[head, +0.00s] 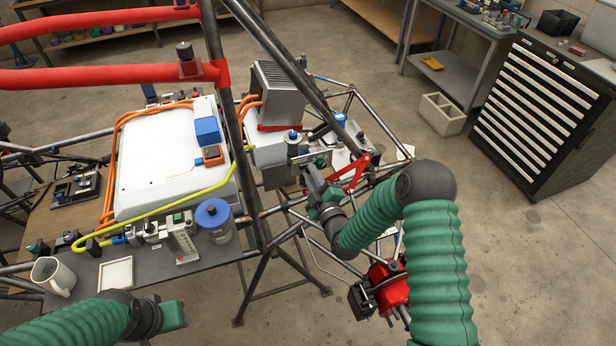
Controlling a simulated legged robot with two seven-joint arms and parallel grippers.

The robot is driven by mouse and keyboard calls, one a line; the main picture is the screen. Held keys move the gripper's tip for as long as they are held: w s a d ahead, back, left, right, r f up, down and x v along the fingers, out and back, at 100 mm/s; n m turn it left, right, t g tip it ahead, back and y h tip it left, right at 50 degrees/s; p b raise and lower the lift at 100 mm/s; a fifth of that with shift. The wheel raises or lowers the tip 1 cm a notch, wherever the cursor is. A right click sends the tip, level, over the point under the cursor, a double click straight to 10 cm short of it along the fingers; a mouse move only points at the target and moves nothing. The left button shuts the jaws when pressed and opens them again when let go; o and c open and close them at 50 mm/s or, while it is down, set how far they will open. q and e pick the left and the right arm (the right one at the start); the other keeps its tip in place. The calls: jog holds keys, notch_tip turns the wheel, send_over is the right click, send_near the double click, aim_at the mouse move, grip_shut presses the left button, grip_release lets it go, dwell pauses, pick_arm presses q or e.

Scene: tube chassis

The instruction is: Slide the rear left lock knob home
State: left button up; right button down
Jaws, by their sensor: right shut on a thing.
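My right gripper (308,174) is at the near side of the grey finned unit's base, shut on a small part there. The part is mostly hidden by the fingers; it seems to be a lock knob, but I cannot tell how far it is slid. A dark green knob (320,162) shows right beside the fingers. A blue-topped knob (293,135) stands just above, on the same bracket. My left gripper (172,315) is at the lower left, away from the chassis fittings; its fingers do not show clearly.
The white battery box (170,160) with orange cables lies left of the finned unit (277,92). Chassis tubes (285,60) cross close to my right arm. A blue-lidded jar (213,218), white mug (53,275) and tray (116,273) occupy the front shelf.

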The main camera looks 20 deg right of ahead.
jog(key=c, duration=1.6)
grip_release()
jog(key=shift+s+d+f, duration=0.1)
jog(key=shift+f, duration=0.15)
jog(key=shift+o, duration=1.2)
jog(key=shift+d, duration=0.1)
jog(key=shift+r, duration=0.1)
jog(key=s+b, duration=0.2)
jog(key=s, duration=1.4)
jog(key=shift+s+d, duration=0.35)
